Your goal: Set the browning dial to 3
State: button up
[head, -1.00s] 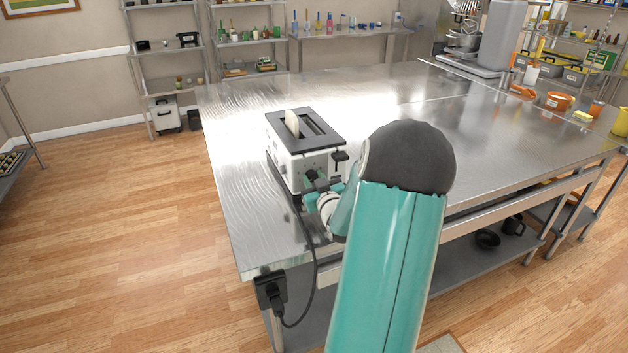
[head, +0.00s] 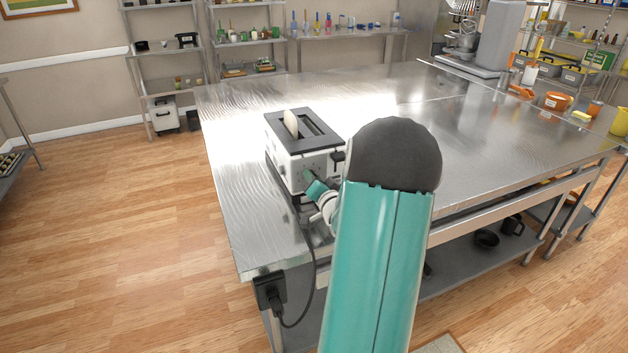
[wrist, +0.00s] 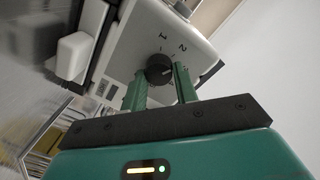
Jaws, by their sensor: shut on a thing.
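The toaster (head: 290,169) is white with a black top and stands near the left corner of the steel table. The toaster also shows tilted in the wrist view (wrist: 140,45). Its black browning dial (wrist: 158,68) sits on the white face, with the numbers 1 and 2 legible beside it; other markings are hidden or unclear. My gripper (wrist: 160,80) has its green fingers on both sides of the dial, shut on it. In the head view my gripper (head: 309,178) is at the toaster's front, and the dial is hidden.
A black cord runs from the toaster to an outlet box (head: 270,290) at the table's corner. A lever (wrist: 73,55) sticks out beside the dial face. The steel table (head: 450,130) is clear to the right of the toaster. Shelves stand behind.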

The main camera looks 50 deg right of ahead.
jog(key=shift+s+d+f+m, duration=0.1)
jog(key=shift+m, duration=3.4)
jog(key=shift+y, duration=0.3)
jog(key=o, duration=1)
jog(key=shift+c, duration=0.2)
jog(key=v, duration=1.3)
jog(key=shift+s+a, duration=0.2)
jog(key=shift+s, duration=0.15)
